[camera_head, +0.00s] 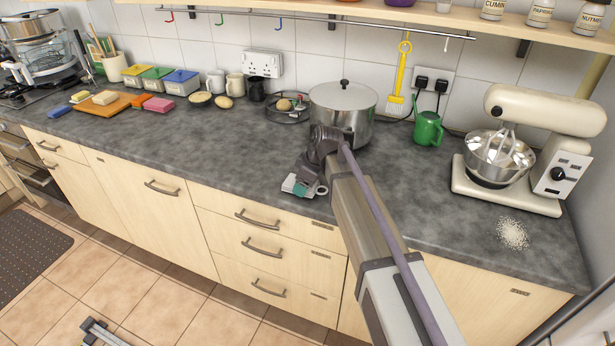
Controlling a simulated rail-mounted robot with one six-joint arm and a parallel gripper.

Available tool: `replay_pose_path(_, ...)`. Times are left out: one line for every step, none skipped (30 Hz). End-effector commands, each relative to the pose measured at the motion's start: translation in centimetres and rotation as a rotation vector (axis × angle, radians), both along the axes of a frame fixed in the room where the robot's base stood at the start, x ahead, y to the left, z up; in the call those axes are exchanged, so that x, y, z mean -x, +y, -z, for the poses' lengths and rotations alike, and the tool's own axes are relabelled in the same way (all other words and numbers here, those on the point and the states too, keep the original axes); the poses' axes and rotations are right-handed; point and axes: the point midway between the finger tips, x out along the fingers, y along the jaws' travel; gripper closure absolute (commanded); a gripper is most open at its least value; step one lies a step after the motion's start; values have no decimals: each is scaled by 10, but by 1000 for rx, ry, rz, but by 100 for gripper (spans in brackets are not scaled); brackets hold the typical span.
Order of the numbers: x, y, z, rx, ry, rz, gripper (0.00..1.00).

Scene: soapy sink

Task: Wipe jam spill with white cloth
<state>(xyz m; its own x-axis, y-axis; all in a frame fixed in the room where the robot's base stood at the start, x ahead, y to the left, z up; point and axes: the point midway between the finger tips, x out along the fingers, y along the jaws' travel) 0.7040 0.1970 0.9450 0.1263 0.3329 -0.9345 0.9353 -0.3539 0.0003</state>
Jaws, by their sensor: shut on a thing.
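My gripper (302,181) is low over the front edge of the worktop, in front of the steel pot. It is shut on the white cloth (289,186), whose pale edge shows beneath the fingers. A teal patch shows at the fingers; I cannot tell what it is. A small whitish ring (321,190) shows just right of the cloth; I cannot tell what it belongs to. I see no jam spill; the arm and gripper hide part of the worktop. Whether the cloth touches the worktop is hard to tell.
The lidded steel pot (343,108) stands close behind my gripper. A green watering can (428,129) and a stand mixer (535,140) are to the right. Pale grains (513,234) lie in front of the mixer. The worktop (200,150) left of my gripper is clear.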

Motion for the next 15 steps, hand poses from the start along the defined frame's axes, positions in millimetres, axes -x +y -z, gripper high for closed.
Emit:
replay_pose_path(6,1,0,0,0,0,53)
replay_pose_path(8,2,0,0,0,0,53)
replay_pose_path(11,3,0,0,0,-1,53)
replay_pose_path(5,3,0,0,0,-1,53)
replay_pose_path(1,2,0,0,0,0,53)
replay_pose_path(-2,1,0,0,0,0,53)
replay_pose_path(-5,0,0,0,0,-1,53)
replay_pose_path(-7,-1,0,0,1,-1,53)
replay_pose_path(-11,-2,0,0,1,-1,53)
replay_pose_path(-13,-2,0,0,1,-1,53)
replay_pose_path(-16,-3,0,0,0,-2,53)
replay_pose_path(-19,-4,0,1,1,-4,53)
replay_pose_path(-21,-4,0,1,1,-4,53)
replay_pose_path(-24,-5,0,1,1,-4,53)
replay_pose_path(-27,-6,0,1,0,-5,53)
